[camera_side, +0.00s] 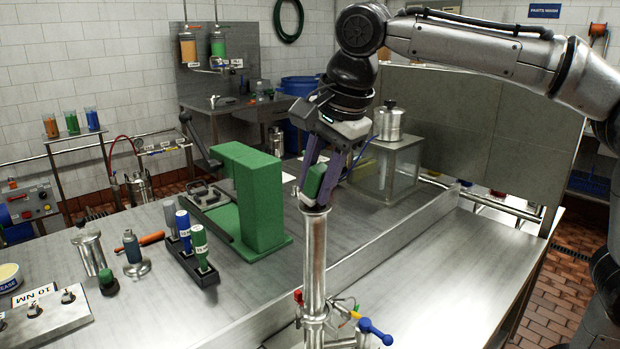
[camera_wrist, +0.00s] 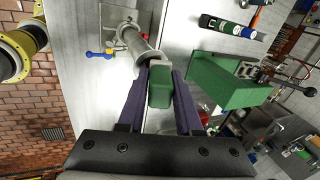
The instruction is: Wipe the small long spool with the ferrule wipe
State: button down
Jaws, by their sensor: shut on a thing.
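A green block, which looks like the ferrule wipe (camera_side: 315,180), is held between the purple fingers of my gripper (camera_side: 319,190). The wipe also shows between the fingers in the wrist view (camera_wrist: 160,90). Directly below it stands a tall shiny metal tube, which looks like the long spool (camera_side: 315,262); it is upright with a flared top rim. The wipe's lower end is at this rim; I cannot tell whether it touches. In the wrist view the spool (camera_wrist: 138,45) runs away from the fingertips, its near end beside the wipe.
Valves with blue and red handles (camera_side: 372,330) sit at the spool's foot. A green press-like stand (camera_side: 255,200) is to the left, with a rack of coloured-handled tools (camera_side: 190,250) before it. A metal pot (camera_side: 389,122) stands on a clear box behind. The right bench (camera_side: 440,285) is clear.

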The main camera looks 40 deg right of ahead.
jog(key=shift+s, duration=1.9)
jog(key=shift+w+f, duration=0.15)
jog(key=shift+w, duration=2.8)
jog(key=shift+r, duration=3)
jog(key=shift+r, duration=1.5)
